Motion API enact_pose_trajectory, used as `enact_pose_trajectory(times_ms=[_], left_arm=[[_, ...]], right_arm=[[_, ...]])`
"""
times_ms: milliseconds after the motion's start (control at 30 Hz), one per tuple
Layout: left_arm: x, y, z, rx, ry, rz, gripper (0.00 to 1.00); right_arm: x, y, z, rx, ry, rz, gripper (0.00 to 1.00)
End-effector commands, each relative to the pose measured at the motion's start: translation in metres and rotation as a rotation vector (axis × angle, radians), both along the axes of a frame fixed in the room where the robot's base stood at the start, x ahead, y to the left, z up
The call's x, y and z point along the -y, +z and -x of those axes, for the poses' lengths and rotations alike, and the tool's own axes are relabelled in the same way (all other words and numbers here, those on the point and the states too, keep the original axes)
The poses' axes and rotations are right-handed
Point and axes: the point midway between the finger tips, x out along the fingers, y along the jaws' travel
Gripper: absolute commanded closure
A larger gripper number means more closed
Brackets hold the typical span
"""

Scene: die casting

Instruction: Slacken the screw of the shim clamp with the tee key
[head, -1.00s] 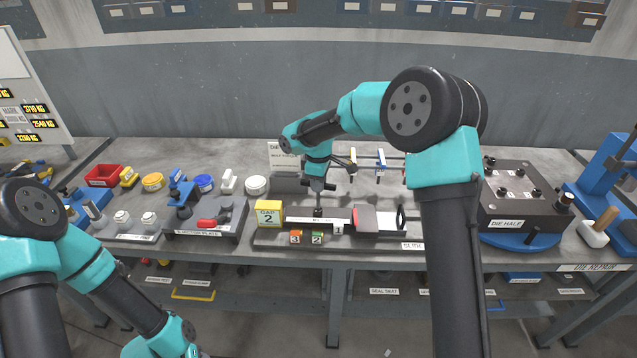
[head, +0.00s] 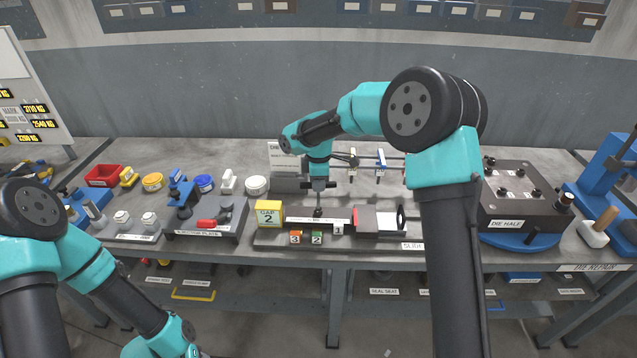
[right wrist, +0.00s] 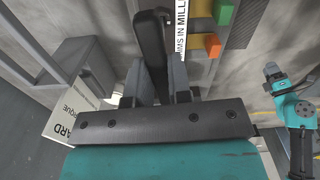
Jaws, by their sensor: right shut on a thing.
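My right gripper (head: 318,180) points down over the slide fixture and is shut on the dark tee key. In the right wrist view the black key handle (right wrist: 150,50) stands between the two grey fingers. In the head view the key's lower end meets or nearly meets the shim clamp (head: 318,212); I cannot tell whether it sits in the screw, which is hidden. The clamp is at the left part of the slide base, behind a white label strip. My left arm hangs at the lower left, its gripper out of view.
A yellow GAP 2 block (head: 268,213) stands left of the clamp. Orange (head: 295,238) and green (head: 317,238) number blocks are in front. The slide block (head: 378,222) lies right. The ejector plate (head: 212,220) is further left, the die half (head: 525,205) further right.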

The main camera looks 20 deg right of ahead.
Motion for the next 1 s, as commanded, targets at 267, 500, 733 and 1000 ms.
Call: enact_pose_trajectory(times_ms=[267,500,733,1000], left_arm=[[0.0,0.0,0.0,0.0,0.0,0.0,0.57],[0.0,0.0,0.0,0.0,0.0,0.0,0.57],[0.0,0.0,0.0,0.0,0.0,0.0,0.57],[0.0,0.0,0.0,0.0,0.0,0.0,0.57]], right_arm=[[0.0,0.0002,-0.0002,0.0,0.131,0.0,1.0],[0.0,0.0002,-0.0002,0.0,0.235,0.0,1.0],[0.0,0.0002,-0.0002,0.0,0.128,0.0,1.0],[0.0,0.0003,-0.0002,0.0,0.115,0.0,1.0]])
